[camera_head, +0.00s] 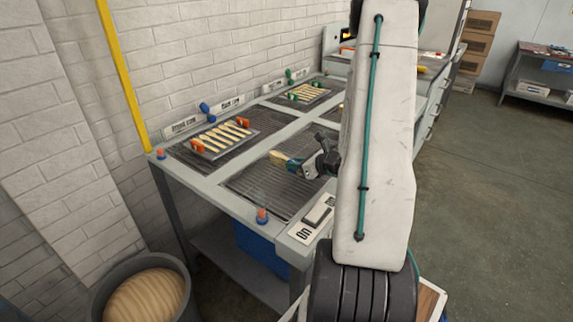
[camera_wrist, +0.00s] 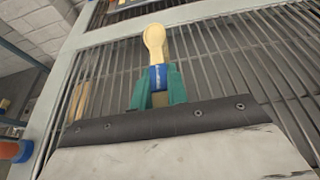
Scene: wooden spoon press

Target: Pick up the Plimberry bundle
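A bundle of pale wooden spoons with a blue band (camera_wrist: 157,77) is at my gripper (camera_wrist: 158,88) in the wrist view. The teal fingers sit on both sides of the band and appear to touch it. The spoon bowl end points away from me. In the head view the bundle (camera_head: 284,160) sticks out to the left of my gripper (camera_head: 303,165), over the front slatted bay. Whether it touches the slats is unclear. No Plimberry name is readable, so I cannot confirm this is that bundle.
A tray of spoons with orange handles (camera_head: 222,139) lies in the left bay; a green-handled tray (camera_head: 303,92) lies behind. Signs and knobs line the wall edge. Another tan piece (camera_wrist: 78,100) shows at left in the wrist view. A bin (camera_head: 145,292) stands front left.

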